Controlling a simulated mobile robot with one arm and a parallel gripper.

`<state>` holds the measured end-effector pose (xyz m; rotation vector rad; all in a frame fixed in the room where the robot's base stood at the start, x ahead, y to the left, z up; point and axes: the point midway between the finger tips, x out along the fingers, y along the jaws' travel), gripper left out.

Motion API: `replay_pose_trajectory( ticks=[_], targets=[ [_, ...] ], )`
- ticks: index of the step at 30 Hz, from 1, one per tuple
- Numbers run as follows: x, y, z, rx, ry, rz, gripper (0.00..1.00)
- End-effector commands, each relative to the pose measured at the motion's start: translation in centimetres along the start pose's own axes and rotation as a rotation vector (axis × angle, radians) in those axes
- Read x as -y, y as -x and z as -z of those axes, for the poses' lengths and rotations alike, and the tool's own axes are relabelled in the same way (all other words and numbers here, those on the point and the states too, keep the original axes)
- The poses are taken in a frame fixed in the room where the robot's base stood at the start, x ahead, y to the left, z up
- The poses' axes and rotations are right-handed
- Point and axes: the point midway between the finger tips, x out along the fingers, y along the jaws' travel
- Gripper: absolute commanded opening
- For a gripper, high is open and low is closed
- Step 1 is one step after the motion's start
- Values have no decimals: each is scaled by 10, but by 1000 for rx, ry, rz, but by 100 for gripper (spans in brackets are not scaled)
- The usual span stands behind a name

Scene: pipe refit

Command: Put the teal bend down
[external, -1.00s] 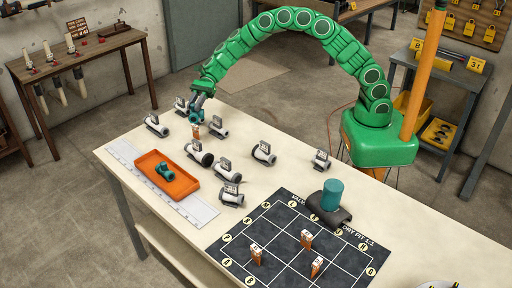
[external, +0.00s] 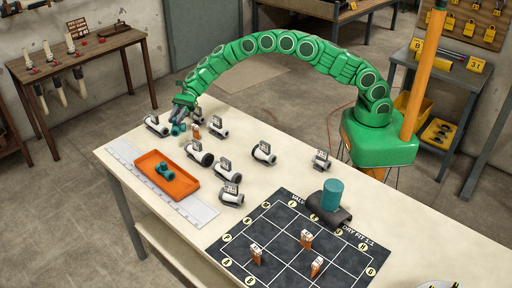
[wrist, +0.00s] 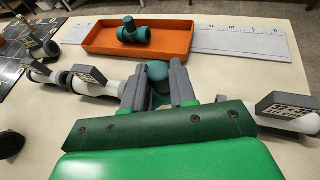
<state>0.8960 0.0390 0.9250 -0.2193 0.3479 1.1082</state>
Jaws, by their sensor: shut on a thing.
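My gripper (external: 181,115) is low over the far left end of the workbench, among white pipe pieces. It is shut on the teal bend (external: 178,129). In the wrist view the bend (wrist: 158,72) shows between the two grey fingers of my gripper (wrist: 159,88), which hide part of it. I cannot tell whether the bend touches the bench top. A teal tee-shaped fitting (external: 165,171) lies in the orange tray (external: 182,191), apart from my gripper; it also shows in the wrist view (wrist: 132,32).
White pipe pieces with tags stand close by, one at the left (external: 157,126) and several to the right (external: 200,155). A small orange-and-white block (external: 196,132) is beside the bend. A white ruler (external: 195,213) lies under the tray. A dark grid mat (external: 290,245) covers the near right.

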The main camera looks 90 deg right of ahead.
Motion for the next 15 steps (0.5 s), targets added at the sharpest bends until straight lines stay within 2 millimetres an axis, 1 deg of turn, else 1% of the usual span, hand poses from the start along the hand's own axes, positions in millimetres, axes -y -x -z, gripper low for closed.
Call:
replay_pose_trajectory(
  ticks=[5,15],
  targets=[
    [7,-7,9,-2,-3,0,0],
    [13,-13,15,-2,-2,1,0]
  ],
)
